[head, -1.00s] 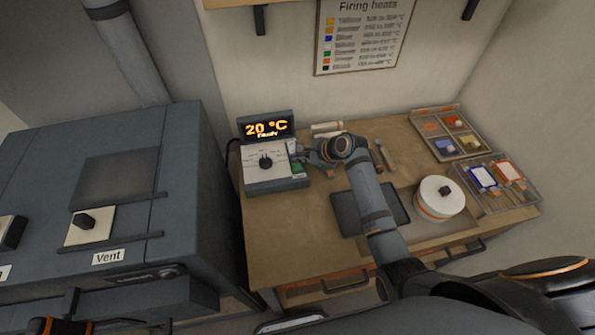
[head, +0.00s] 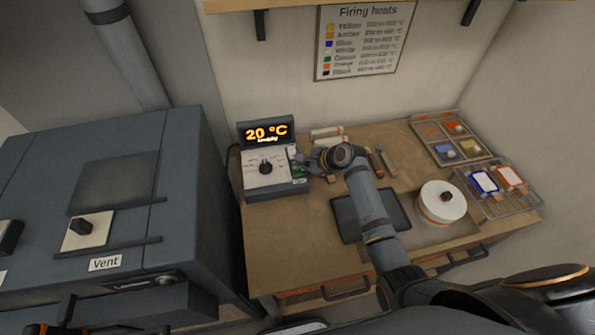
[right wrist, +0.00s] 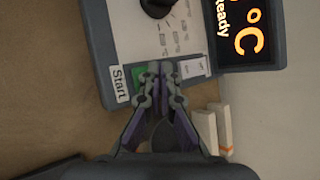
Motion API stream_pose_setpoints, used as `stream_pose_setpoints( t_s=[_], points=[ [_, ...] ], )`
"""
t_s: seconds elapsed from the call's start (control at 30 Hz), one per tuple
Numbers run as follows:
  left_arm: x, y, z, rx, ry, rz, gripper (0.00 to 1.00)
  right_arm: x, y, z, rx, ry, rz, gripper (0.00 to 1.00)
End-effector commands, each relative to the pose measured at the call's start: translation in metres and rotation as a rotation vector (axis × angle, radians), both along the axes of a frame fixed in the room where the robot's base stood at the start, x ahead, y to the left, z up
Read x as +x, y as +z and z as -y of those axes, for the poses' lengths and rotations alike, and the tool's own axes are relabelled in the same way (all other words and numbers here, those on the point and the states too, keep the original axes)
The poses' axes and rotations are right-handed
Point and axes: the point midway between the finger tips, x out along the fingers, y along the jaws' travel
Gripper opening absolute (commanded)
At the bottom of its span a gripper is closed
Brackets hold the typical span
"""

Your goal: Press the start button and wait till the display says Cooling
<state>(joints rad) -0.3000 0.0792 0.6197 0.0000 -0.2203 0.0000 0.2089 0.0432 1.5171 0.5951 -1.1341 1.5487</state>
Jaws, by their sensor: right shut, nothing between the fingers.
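The grey control box (head: 272,188) stands on the table, with a dial (head: 265,167) on its pale face. Its display (head: 266,132) reads 20 °C in orange; the right wrist view of the display (right wrist: 241,32) shows "Ready" under it. The green start button (right wrist: 139,77) sits beside the "Start" label (right wrist: 119,83), partly hidden by my fingers. My right gripper (head: 299,164) is shut and empty, its tips over the button's edge in the right wrist view (right wrist: 160,74). I cannot tell whether they touch it. A white switch (right wrist: 194,67) lies beside them.
A kiln-like grey cabinet (head: 110,190) labelled "Vent" stands at left. White rolls (head: 327,133) lie behind my right gripper. A dark tray (head: 346,219), a round white pot (head: 442,203) and sample trays (head: 484,152) are to the right. The table's front left is clear.

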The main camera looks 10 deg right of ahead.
Motion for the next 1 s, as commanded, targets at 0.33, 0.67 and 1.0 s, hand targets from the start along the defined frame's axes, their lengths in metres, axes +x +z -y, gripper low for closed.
stream_pose_setpoints(
  t_s=[0.33,0.67,1.0],
  points=[
    [-0.0002,0.0,-0.0001,0.0,0.0,0.0,0.4,0.0001,0.0001,0.0,0.0,0.0,0.0,0.0],
    [-0.0001,0.0004,-0.0001,0.0,0.0,0.0,0.4,0.0,-0.0004,0.0,0.0,0.0,0.0,0.0],
    [0.0001,0.0033,-0.0003,0.0,0.0,0.0,0.4,-0.0001,-0.0085,-0.0001,0.0,0.0,0.0,0.0]
  ],
)
